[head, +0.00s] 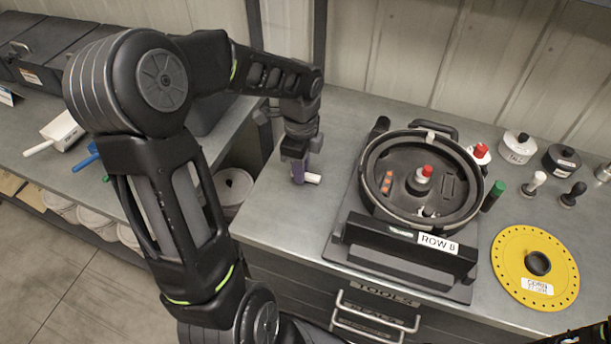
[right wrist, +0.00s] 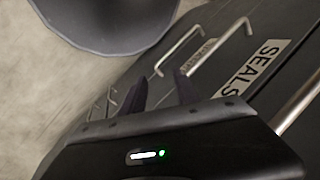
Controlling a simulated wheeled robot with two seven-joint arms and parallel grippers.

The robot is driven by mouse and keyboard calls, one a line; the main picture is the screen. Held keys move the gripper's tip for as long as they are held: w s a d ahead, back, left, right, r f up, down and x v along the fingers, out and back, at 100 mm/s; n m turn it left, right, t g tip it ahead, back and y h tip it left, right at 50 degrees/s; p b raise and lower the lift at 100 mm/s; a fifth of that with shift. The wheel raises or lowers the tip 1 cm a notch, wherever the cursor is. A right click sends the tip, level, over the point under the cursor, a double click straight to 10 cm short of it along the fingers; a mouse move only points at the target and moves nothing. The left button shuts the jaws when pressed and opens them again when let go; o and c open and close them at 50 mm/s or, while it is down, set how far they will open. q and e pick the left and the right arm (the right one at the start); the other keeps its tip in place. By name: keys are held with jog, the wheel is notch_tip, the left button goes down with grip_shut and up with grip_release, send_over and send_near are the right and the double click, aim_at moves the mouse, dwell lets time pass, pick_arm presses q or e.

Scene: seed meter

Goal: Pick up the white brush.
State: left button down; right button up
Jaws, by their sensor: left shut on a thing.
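The white brush (head: 313,178) shows as a short white piece at the left end of the bench top, sticking out to the right of my left fingers. My left gripper (head: 299,172) points down there with its purplish fingers shut on it. The fingers hide the rest of the brush, and I cannot tell whether it touches the bench. My right gripper (right wrist: 163,90) shows in the right wrist view, its two dark fingers apart with nothing between them, near the drawer fronts.
Right of the brush stands the round black seed meter (head: 372,205) on its base, marked ROW 8. Beyond it are a green-capped marker (head: 493,196), small knobbed tools, lidded pots and a yellow disc (head: 510,285). Drawer handles (right wrist: 180,45) project below the bench.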

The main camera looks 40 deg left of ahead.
dwell(0.5)
pick_arm(q)
notch_tip(320, 180, up, 10)
jog(key=b, duration=0.1)
dwell(0.4)
dwell(0.5)
